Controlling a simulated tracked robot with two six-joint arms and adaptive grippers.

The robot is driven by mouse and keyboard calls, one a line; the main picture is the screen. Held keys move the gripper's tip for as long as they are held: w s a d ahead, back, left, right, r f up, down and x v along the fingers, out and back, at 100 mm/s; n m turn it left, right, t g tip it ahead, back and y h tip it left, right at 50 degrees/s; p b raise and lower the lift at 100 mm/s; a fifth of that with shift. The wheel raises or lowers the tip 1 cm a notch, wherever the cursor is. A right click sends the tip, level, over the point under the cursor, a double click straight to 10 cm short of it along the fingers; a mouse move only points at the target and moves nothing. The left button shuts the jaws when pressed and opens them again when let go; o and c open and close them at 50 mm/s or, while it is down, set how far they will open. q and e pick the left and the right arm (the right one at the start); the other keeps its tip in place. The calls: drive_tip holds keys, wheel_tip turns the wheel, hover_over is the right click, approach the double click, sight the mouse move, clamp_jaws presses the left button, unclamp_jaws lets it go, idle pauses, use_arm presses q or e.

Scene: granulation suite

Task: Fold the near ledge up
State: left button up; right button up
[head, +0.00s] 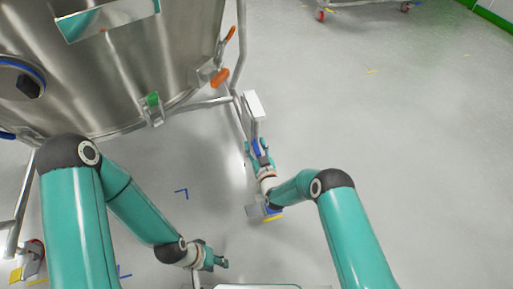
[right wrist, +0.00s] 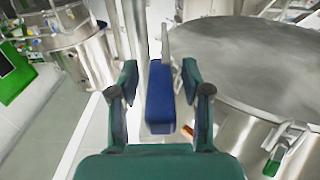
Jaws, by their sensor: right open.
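A small pale flat plate (head: 254,104), which may be the near ledge, stands beside the metal frame of the large steel vessel (head: 150,70). A blue grip (right wrist: 160,98) on a grey bar (right wrist: 166,42) lies between the fingers of my right gripper (right wrist: 160,72). The fingers are apart, with gaps on both sides of the blue grip. In the head view my right gripper (head: 262,150) is just below the plate. My left gripper (head: 222,262) is low in the head view, away from the vessel; its finger opening is too small to judge.
Frame tubes (head: 208,105) and orange handles (head: 220,78) are close to my right gripper. A caster (head: 272,216) stands under my right arm. The floor to the right is clear. A cart with red wheels (head: 321,16) is at the back.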

drive_tip(key=shift+w+a, duration=0.1)
drive_tip(key=shift+w, duration=0.15)
clamp_jaws()
drive_tip(key=shift+d, duration=0.2)
drive_tip(key=shift+a, duration=0.1)
